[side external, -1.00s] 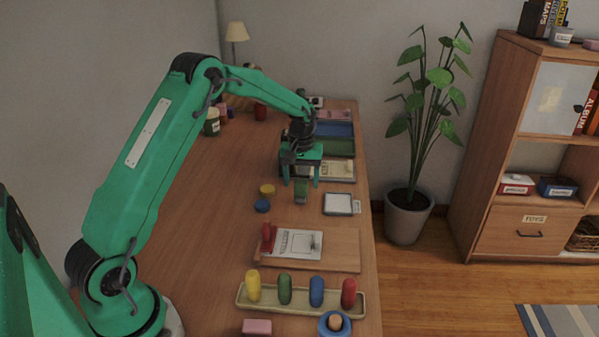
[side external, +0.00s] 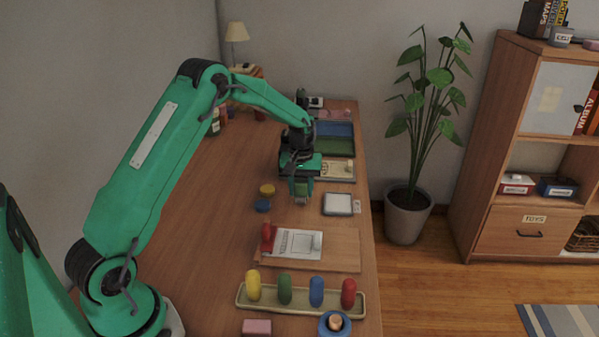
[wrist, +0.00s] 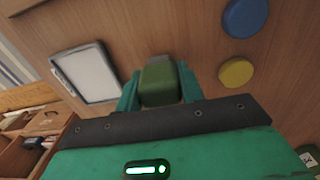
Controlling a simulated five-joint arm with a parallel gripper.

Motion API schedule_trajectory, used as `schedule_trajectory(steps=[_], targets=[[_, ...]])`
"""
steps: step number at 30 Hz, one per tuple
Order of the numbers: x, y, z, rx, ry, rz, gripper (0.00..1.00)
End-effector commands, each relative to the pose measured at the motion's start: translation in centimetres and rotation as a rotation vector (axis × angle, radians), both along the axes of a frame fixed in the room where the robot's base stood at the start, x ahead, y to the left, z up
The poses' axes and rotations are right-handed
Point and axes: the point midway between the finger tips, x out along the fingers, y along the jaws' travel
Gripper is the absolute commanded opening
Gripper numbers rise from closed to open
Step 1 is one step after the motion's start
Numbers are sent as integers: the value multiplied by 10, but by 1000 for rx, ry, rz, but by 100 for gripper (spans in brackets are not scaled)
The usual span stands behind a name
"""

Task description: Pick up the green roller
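The green roller (wrist: 159,84) shows in the wrist view as a rounded green block with a small grey part at its far end. It stands between the two fingers of my gripper (wrist: 160,90), which press close against both its sides. In the side external view my gripper (side external: 301,190) is low over the table, its fingers close together around the green roller, which is mostly hidden there. I cannot tell whether the roller is clear of the tabletop.
Yellow (side external: 267,189) and blue (side external: 263,205) discs lie left of my gripper, a white pad (side external: 338,204) to its right. A board (side external: 345,252) with paper and a red-handled tool lies nearer. A tray (side external: 243,299) holds coloured pegs in front. Bins (side external: 336,143) stand behind.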

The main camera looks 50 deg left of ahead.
Motion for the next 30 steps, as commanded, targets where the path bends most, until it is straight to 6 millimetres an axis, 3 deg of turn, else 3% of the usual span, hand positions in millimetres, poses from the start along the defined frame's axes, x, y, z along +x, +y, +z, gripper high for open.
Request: schedule_trajectory(steps=[1, 3, 16, 25, 30], targets=[[0, 0, 0, 0, 0, 0, 24], [0, 0, 0, 0, 0, 0, 15], [0, 0, 7, 1, -2, 0, 15], [1, 0, 42, 1, -4, 0, 15], [-7, -28, 59, 0, -1, -4, 15]])
